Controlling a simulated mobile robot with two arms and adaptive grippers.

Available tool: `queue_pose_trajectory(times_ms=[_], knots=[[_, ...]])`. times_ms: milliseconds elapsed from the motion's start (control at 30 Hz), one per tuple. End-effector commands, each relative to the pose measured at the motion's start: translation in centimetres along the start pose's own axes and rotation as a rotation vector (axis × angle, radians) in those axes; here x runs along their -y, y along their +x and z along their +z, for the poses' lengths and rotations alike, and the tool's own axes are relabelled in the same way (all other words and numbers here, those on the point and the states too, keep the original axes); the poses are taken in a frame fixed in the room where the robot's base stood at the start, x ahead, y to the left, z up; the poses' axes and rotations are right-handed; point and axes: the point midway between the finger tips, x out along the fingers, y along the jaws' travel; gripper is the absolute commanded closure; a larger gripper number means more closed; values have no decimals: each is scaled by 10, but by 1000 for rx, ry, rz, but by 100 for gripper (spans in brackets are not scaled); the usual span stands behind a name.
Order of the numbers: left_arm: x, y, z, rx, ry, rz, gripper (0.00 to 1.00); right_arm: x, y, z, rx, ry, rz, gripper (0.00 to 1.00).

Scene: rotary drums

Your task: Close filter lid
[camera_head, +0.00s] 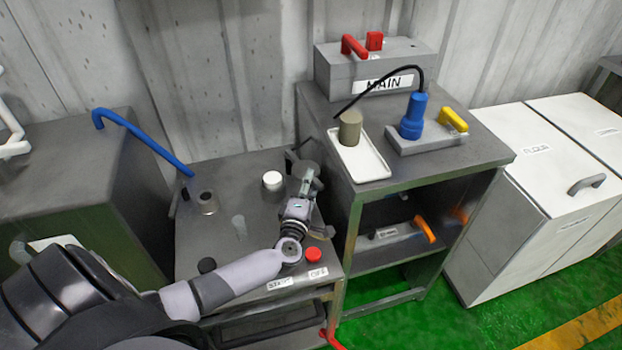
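A grey machine top (215,250) stands in the middle of the head view. My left arm reaches over it from the lower left. My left gripper (304,174) is at the top's right rear edge, beside a dark rounded part (300,150) that may be the filter lid. The gripper and arm hide much of this part, so I cannot tell whether they touch. The finger gap is too small to read. A short metal cylinder (207,203) and a white round knob (272,180) stand on the same top. My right gripper is not in view.
A red button (313,254) sits on the top's front right, near my arm. A blue bent bar (145,143) rises at the left. On the right, a workbench (440,172) holds a white tray (372,168), a blue plug (413,118) and a grey MAIN box (385,68).

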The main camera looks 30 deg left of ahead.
Motion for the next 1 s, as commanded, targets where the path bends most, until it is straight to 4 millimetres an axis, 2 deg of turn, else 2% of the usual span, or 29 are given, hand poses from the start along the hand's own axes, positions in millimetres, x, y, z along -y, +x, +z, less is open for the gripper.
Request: queue_pose_trajectory(times_ms=[100, 200, 533, 1000], knots=[[0, 15, 0, 0, 1, 1, 65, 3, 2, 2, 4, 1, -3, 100], [0, 22, 0, 0, 0, 0, 65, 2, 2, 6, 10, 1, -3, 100], [0, 24, 0, 1, 0, -1, 65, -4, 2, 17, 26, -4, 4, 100], [0, 24, 0, 1, 0, 0, 96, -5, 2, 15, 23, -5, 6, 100]])
